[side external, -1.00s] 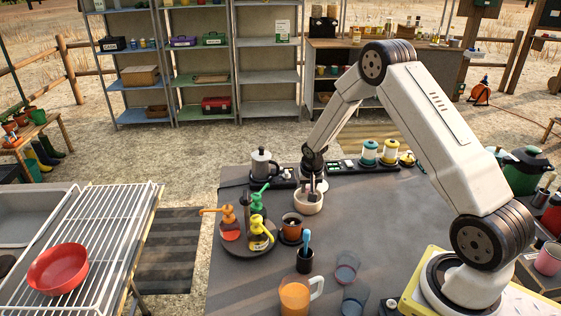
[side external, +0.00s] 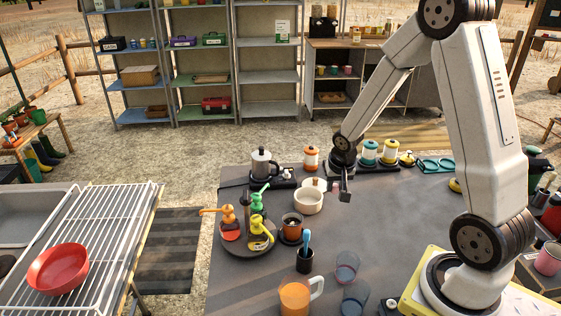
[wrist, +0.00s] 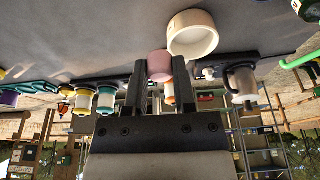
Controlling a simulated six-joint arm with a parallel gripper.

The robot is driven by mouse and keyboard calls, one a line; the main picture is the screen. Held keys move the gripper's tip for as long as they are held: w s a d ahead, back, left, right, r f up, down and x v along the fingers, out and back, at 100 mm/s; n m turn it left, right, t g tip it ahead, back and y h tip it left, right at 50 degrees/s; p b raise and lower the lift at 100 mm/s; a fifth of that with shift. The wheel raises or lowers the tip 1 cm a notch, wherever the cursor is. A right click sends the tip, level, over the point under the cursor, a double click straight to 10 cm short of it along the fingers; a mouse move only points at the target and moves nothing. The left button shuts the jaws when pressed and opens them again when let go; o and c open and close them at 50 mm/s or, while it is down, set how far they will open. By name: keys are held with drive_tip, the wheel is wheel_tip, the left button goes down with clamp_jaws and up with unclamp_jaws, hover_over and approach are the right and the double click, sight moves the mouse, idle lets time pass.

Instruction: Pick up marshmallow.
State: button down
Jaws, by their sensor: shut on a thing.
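In the wrist view a small pink marshmallow (wrist: 159,65) sits between the fingertips of my gripper (wrist: 160,78). The gripper is shut on it. In the side view my gripper (side external: 345,193) points down above the dark table, just right of the cream bowl (side external: 308,203).
A moka pot (side external: 264,163) stands behind the bowl. A round tray (side external: 246,246) with several coloured pump bottles is to its left. Jars with teal (side external: 370,152) and yellow lids line the back edge. An orange mug (side external: 295,296) stands in front. The table's middle right is clear.

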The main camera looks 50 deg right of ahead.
drive_tip(key=shift+s+a+r, duration=0.15)
drive_tip(key=shift+s+r, duration=0.1)
drive_tip(key=shift+s, duration=0.2)
drive_tip(key=shift+s+a+r, duration=0.15)
drive_tip(key=shift+s+r, duration=0.05)
drive_tip(key=shift+s, duration=0.2)
